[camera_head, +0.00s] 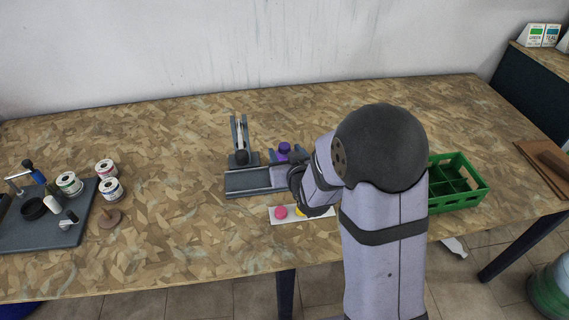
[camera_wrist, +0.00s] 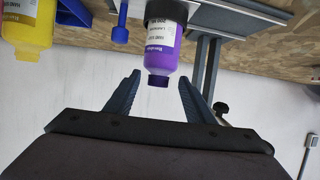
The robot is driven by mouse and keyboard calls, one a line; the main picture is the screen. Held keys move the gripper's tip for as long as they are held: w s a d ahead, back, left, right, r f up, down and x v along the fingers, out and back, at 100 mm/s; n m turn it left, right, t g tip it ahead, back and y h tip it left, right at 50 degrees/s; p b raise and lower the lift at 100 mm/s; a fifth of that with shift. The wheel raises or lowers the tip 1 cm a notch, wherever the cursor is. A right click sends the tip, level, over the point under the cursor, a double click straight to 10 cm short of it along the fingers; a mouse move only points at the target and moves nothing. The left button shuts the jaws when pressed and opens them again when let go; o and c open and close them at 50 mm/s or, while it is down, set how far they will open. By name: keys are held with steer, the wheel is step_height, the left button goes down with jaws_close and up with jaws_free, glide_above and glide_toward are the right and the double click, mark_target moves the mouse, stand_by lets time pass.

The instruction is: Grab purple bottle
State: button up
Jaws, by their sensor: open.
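The purple bottle (camera_wrist: 162,48) shows in the wrist view at top centre, with a white label and its narrow dark purple end (camera_wrist: 157,80) pointing down the picture. A dark band or holder surrounds its other end. In the head view its purple top (camera_head: 284,148) shows just behind my arm; the rest is largely hidden. My gripper (camera_wrist: 159,78) is open, with one finger on each side of the bottle's narrow end and visible gaps between. In the head view the fingers are hidden by my wrist.
A yellow bottle (camera_wrist: 28,28) and a blue part (camera_wrist: 121,24) are left of it in the wrist view. A grey fixture (camera_head: 247,182) with a lever clamp (camera_head: 239,140) stands beside it. A green divided crate (camera_head: 465,204) is right.

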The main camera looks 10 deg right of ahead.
mark_target(282, 143)
steer(key=shift+p+x, duration=0.95)
steer(key=shift+x, duration=2.65)
steer(key=shift+d+r, duration=0.15)
steer(key=shift+r, duration=0.05)
jaws_close()
